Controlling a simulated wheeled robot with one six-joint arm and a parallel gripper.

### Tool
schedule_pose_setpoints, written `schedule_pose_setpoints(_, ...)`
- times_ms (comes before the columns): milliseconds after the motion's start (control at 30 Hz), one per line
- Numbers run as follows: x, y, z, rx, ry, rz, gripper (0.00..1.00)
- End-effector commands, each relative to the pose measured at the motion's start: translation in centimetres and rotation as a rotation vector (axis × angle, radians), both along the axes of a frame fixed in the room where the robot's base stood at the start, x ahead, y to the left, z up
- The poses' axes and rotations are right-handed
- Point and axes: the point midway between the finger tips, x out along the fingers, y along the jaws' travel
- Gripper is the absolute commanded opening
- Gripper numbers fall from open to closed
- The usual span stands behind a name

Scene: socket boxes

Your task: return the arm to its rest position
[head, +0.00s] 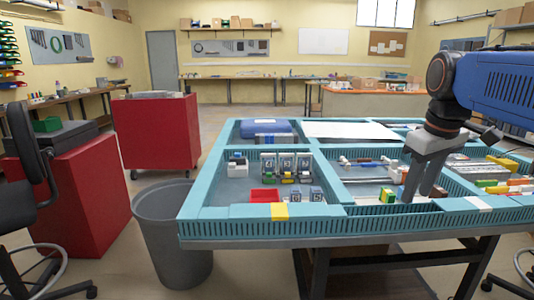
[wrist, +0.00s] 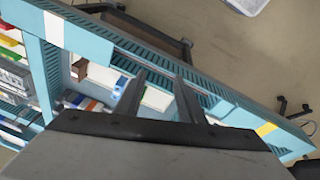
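My arm (head: 500,85) reaches in from the right in the head view, over the teal compartment table (head: 260,211). My gripper (head: 417,196) points down at the front compartments, right of the middle. In the wrist view my gripper (wrist: 158,84) shows two dark fingers well apart, with nothing seen held between them. A white part with a green patch (wrist: 155,98) shows beyond the gap, in a compartment. A yellow and green block (head: 389,195) is just left of the fingers in the head view. I cannot tell how high the fingertips are above the compartment floor.
The front left compartment holds socket boxes (head: 286,167), a red tray (head: 264,196) and small grey boxes (head: 316,194). A blue case (head: 265,128) lies behind. A grey bin (head: 172,230) and red cabinet (head: 157,132) stand left. Teal divider walls surround the gripper.

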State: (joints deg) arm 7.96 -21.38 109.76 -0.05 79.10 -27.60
Motion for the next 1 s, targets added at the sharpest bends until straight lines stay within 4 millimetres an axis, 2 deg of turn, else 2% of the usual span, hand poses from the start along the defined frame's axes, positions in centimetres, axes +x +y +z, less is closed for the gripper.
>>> schedule_pose_setpoints(33,-1.5,0.7,-1.4,0.006,-0.015,-0.021,0.35)
schedule_pose_setpoints(267,-6.9,2.9,-8.0,0.044,-0.09,-0.135,0.35)
schedule_pose_setpoints(400,-10.2,4.0,-12.4,0.074,-0.133,-0.205,0.35)
schedule_pose_setpoints(600,-13.6,4.9,-17.7,0.115,-0.18,-0.281,0.35)
schedule_pose_setpoints(700,-14.6,5.1,-19.3,0.128,-0.193,-0.304,0.35)
schedule_pose_setpoints(800,-15.0,5.2,-20.0,0.134,-0.201,-0.315,0.35)
schedule_pose_setpoints(1000,-15.0,5.2,-20.2,0.136,-0.202,-0.318,0.35)
